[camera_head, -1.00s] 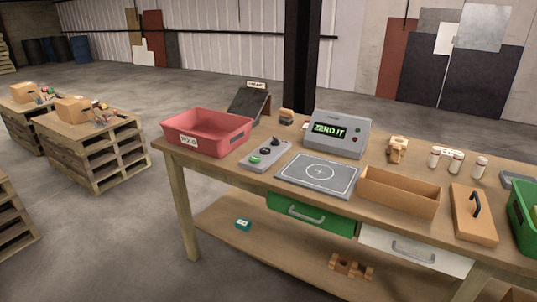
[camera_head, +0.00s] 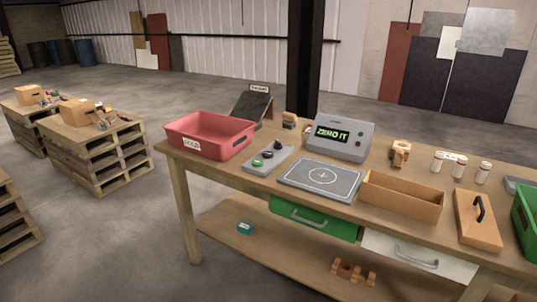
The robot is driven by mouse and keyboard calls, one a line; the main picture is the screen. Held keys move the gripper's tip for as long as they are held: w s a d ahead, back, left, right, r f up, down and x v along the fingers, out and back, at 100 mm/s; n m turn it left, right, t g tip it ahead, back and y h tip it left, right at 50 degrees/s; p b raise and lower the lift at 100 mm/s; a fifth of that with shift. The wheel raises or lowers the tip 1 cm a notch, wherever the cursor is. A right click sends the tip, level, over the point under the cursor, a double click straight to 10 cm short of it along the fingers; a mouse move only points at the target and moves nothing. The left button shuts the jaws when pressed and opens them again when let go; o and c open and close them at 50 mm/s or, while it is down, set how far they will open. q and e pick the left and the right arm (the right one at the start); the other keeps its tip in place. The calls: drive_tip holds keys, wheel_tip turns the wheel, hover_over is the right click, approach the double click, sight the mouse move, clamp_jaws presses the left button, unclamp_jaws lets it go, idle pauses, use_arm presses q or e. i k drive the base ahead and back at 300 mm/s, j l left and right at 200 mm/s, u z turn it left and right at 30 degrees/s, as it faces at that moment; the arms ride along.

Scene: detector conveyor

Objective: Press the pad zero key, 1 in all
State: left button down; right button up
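A grey detector unit (camera_head: 352,145) stands at the back of the wooden table, with a dark screen (camera_head: 331,133) reading "ZERO IT" in green and small buttons on its right side. A flat grey pad (camera_head: 300,180) with a white circle and cross lies in front of it, with nothing on it. Which of these is the zero key I cannot tell. Neither gripper is in view.
A red bin (camera_head: 210,152) is at the table's left end, with a dark sloped board (camera_head: 250,105) behind it. Drawers hang below.

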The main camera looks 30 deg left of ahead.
sight(266, 154)
drive_tip(key=i+j+u, duration=0.35)
drive_tip(key=i, duration=0.5)
drive_tip(key=i+u, duration=0.3)
drive_tip(key=i, duration=0.55)
drive_tip(key=j, duration=0.1)
